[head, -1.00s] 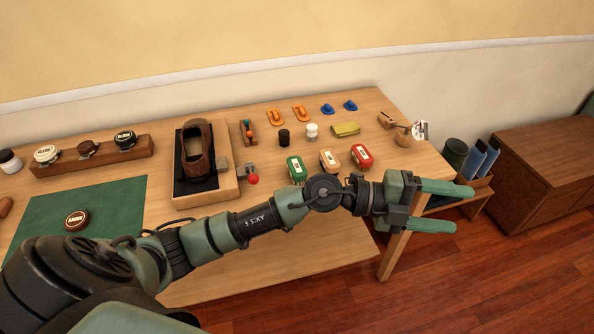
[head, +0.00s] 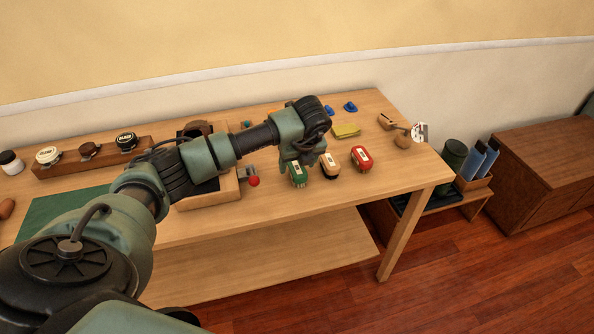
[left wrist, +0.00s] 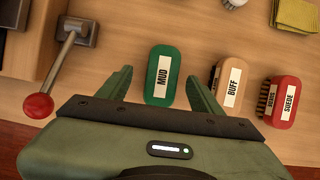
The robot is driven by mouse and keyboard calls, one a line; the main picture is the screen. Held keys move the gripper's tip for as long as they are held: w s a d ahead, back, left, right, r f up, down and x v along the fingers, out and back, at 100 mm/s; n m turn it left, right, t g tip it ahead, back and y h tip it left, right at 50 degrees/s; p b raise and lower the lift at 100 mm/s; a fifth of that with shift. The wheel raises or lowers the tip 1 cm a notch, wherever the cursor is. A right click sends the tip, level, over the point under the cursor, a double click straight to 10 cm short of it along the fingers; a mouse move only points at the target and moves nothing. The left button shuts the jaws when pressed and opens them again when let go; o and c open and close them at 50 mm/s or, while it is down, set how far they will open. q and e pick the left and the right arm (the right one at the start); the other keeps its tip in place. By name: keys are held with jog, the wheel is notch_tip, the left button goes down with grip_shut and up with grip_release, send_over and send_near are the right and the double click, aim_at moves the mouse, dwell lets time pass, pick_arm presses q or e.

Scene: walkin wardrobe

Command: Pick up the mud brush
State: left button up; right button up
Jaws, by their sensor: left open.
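The mud brush is a green brush with a white label reading MUD; it sits on the table top, partly hidden by my gripper in the head view (head: 298,178) and plain in the left wrist view (left wrist: 163,77). My left gripper (left wrist: 158,82) is open and empty, pointing down over the brush. In the left wrist view its fingers lie on either side of the brush's near part. I cannot tell whether they touch it or how high they are. My right gripper is in neither view.
The buff brush (left wrist: 228,87) stands close right of the right finger, with the red suede brush (left wrist: 282,101) beyond. A lever with a red knob (left wrist: 38,106) is at the left. A yellow cloth (head: 346,130) lies behind. The table's front edge is near.

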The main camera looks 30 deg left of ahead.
aim_at(298, 168)
pick_arm(q)
jog(key=shift+x, duration=1.75)
jog(key=shift+w+d, duration=0.1)
jog(key=shift+d, duration=0.1)
grip_shut()
notch_tip(298, 168, up, 20)
jog(key=b, duration=0.2)
